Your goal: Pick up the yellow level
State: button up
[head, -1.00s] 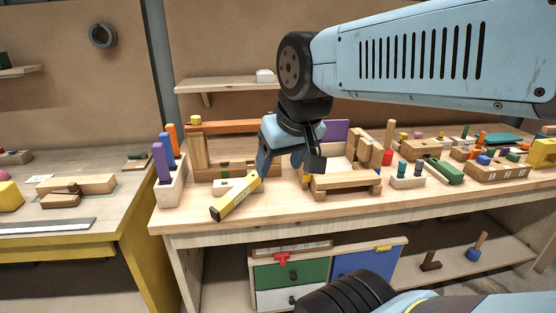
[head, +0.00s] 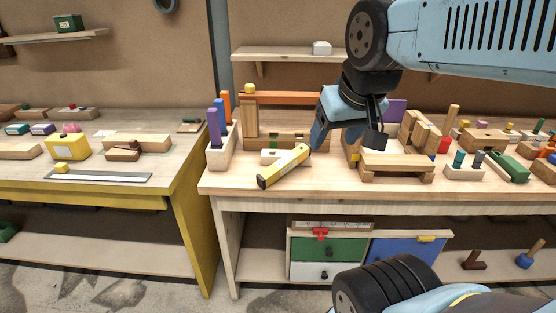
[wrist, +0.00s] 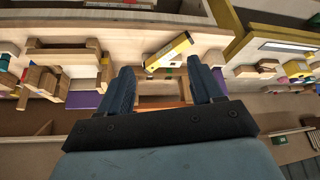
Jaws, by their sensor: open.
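The yellow level (head: 284,167) lies at a slant on the wooden workbench, near its front edge, with a dark near end. In the wrist view the level (wrist: 168,52) shows beyond my fingertips, a little right of the middle. My gripper (head: 348,137) is open and empty, above the bench just right of the level's far end. In the wrist view the two fingers of my gripper (wrist: 160,78) are spread wide, with no contact with the level visible.
A wooden block holder with purple, blue and orange pegs (head: 221,150) stands left of the level. A small wooden bench-shaped piece (head: 392,167) stands to its right. Wooden blocks form a frame (head: 250,122) behind. A yellow-legged table (head: 185,205) stands further left.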

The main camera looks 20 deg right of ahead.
aim_at(276, 171)
jog(key=u, duration=1.15)
jog(key=i, duration=0.1)
jog(key=z, duration=2.9)
jog(key=k, duration=1.1)
jog(key=u, duration=1.2)
jog(key=i, duration=0.5)
jog(key=z, duration=0.05)
